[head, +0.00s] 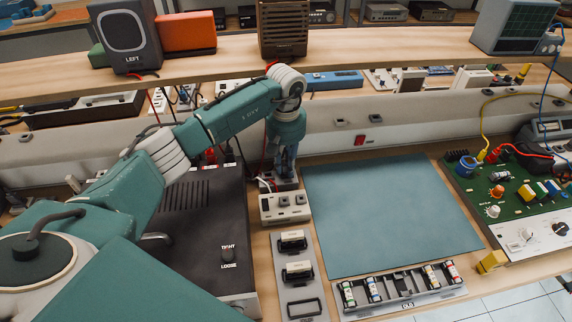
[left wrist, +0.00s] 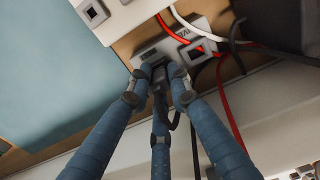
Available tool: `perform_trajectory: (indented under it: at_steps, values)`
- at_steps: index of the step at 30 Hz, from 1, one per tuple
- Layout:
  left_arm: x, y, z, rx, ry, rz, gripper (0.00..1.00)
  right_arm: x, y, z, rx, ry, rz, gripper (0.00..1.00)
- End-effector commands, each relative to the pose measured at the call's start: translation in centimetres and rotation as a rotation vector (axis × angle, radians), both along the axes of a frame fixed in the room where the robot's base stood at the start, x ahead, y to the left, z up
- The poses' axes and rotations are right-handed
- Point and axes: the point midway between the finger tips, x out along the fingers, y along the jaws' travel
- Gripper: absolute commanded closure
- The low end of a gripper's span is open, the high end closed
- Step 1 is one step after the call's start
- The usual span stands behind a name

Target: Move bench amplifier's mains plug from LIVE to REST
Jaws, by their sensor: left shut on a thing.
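My left gripper (head: 285,176) reaches down at the back of the bench, left of the blue-green mat. In the left wrist view my left gripper (left wrist: 158,76) has its fingers closed around a dark plug (left wrist: 159,78) with a black cord. The plug is at a small grey socket block (left wrist: 172,44); the fingers hide whether it is seated. My right gripper is not in view.
Red and white leads (left wrist: 228,100) run close beside the fingers. A dark amplifier case (head: 205,230) is on the left, the mat (head: 390,215) on the right. Fuse holders (head: 298,270) stand in front. A shelf (head: 360,48) with speakers overhangs behind my arm.

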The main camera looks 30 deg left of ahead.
Motion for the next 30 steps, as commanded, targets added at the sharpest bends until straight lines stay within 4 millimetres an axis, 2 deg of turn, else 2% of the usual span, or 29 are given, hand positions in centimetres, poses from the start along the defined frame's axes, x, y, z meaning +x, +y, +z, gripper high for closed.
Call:
perform_trajectory:
  at_steps: [11, 12, 15, 25, 30]
  values:
    - [0.0, 0.0, 0.0, 0.000, 0.000, 0.000, 1.00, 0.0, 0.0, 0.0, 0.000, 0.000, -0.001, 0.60]
    - [0.0, 0.0, 0.0, 0.000, 0.000, 0.000, 0.76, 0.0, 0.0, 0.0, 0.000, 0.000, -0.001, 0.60]
    - [0.0, 0.0, 0.0, 0.000, 0.000, 0.000, 0.59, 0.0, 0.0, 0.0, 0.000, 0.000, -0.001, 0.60]
    - [0.0, 0.0, 0.3, 0.000, -0.001, 0.000, 0.59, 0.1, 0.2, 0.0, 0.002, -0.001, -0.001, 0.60]
    - [0.2, 0.1, 2.6, 0.000, -0.005, 0.000, 0.59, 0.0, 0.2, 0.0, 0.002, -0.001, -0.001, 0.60]
